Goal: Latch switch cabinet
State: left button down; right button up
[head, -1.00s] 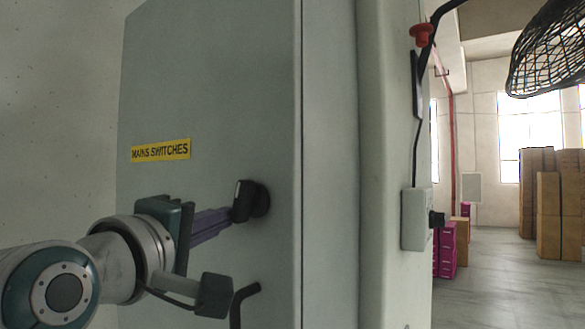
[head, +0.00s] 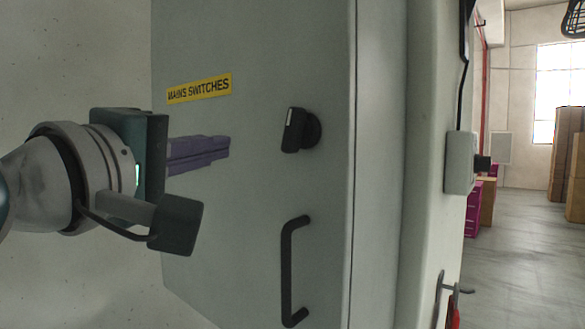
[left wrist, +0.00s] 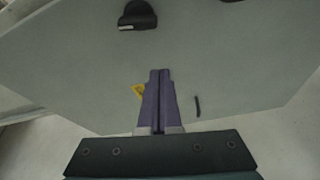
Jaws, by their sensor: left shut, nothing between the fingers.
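The grey switch cabinet door (head: 215,240) fills the middle of the head view, with a yellow "MAINS SWITCHES" label (head: 200,89). A black latch knob (head: 297,130) sits near the door's right edge, its grip roughly upright; it also shows at the top of the left wrist view (left wrist: 137,15). Below the knob is a black bar handle (head: 288,270). My left gripper (head: 228,147) has purple fingers, shut and empty, in front of the door and left of the knob, apart from it. The closed fingertips also show in the left wrist view (left wrist: 159,72). My right gripper is not in view.
A pale post or wall edge (head: 425,200) with a grey switch box (head: 460,162) stands right of the cabinet. Brown boxes (head: 567,150) and magenta boxes (head: 474,207) stand farther back on open floor. A plain wall is at left.

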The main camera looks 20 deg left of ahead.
pick_arm(q)
jog(key=shift+s, duration=1.15)
jog(key=shift+f, duration=0.1)
